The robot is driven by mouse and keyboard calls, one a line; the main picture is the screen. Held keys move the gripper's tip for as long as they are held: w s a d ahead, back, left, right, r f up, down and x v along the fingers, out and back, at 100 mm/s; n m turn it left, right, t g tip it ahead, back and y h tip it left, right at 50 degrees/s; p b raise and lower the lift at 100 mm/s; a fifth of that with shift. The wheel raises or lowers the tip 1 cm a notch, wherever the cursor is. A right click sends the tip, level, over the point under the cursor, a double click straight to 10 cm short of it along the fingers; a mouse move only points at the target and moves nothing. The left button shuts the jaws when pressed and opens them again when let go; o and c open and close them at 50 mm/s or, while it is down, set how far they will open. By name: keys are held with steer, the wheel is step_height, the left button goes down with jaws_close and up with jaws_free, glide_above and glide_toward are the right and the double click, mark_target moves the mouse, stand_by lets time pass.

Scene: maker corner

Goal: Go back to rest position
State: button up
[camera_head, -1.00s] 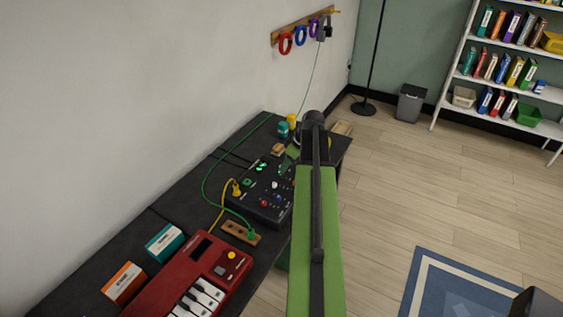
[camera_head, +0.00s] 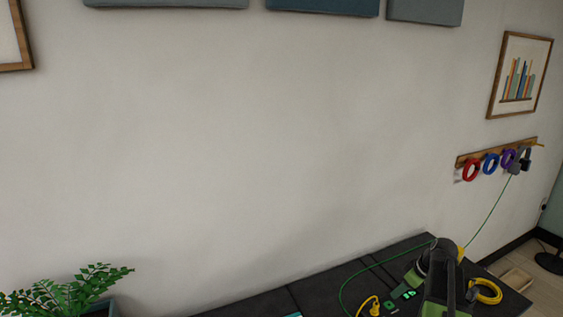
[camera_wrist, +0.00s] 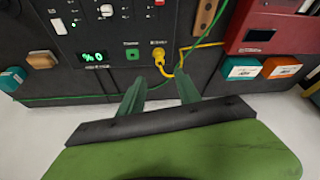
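In the wrist view, my gripper (camera_wrist: 160,88) has two dark green fingers set apart, with nothing held between them. It is over the front of the black control panel (camera_wrist: 115,75). A yellow plug (camera_wrist: 159,57) sits in the panel just beyond the gap between the fingers, and I cannot tell whether either finger touches anything. A green plug or socket (camera_wrist: 132,54) is to its left, beside a lit green display (camera_wrist: 92,56). In the head view, my arm rises at the lower right and hides part of the panel; the fingers are hard to make out there.
In the head view, the dark desk (camera_head: 325,283) runs along a bare wall. A yellow cable coil (camera_head: 486,291) lies right of my arm. A green cable (camera_head: 345,289) crosses the desk. A plant (camera_head: 75,290) stands lower left. Colored rings hang from a wall rack (camera_head: 497,151).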

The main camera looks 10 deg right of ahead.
steer(key=w+a+n+g, duration=0.2)
steer(key=w+a+n, duration=0.1)
steer(key=a, duration=2.5)
steer(key=s+a+f+m+g+h, duration=0.1)
steer(key=s+a+m+g+h, duration=0.1)
steer(key=s+a+m, duration=0.6)
steer(key=shift+s+a+f, duration=0.15)
steer(key=shift+a+f, duration=0.05)
steer(key=shift+f, duration=0.15)
